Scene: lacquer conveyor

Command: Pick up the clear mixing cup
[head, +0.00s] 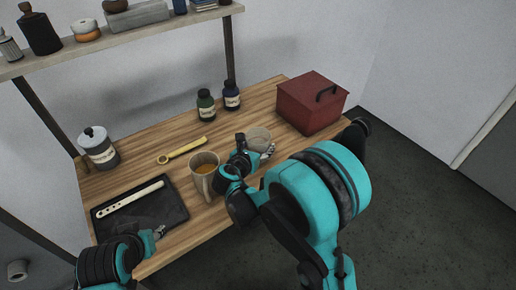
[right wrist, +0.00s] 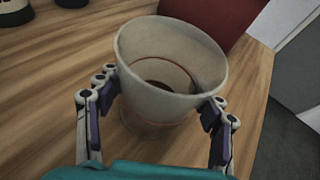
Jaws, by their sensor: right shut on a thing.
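The clear mixing cup (head: 259,136) is a translucent whitish cup near the middle right of the wooden table. In the right wrist view the cup (right wrist: 165,60) stands upright, wide rim up, with a darker ring visible inside. My right gripper (head: 256,151) is shut on the cup, one finger on each side of its wall, as the right wrist view also shows (right wrist: 160,110). I cannot tell whether the cup's base touches the table. My left gripper (head: 157,233) is at the table's front left, by the dark tray; its fingers are too small to read.
A mug with amber liquid (head: 204,180) stands left of the right gripper. A red box (head: 310,103) and two small bottles (head: 206,104) stand behind.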

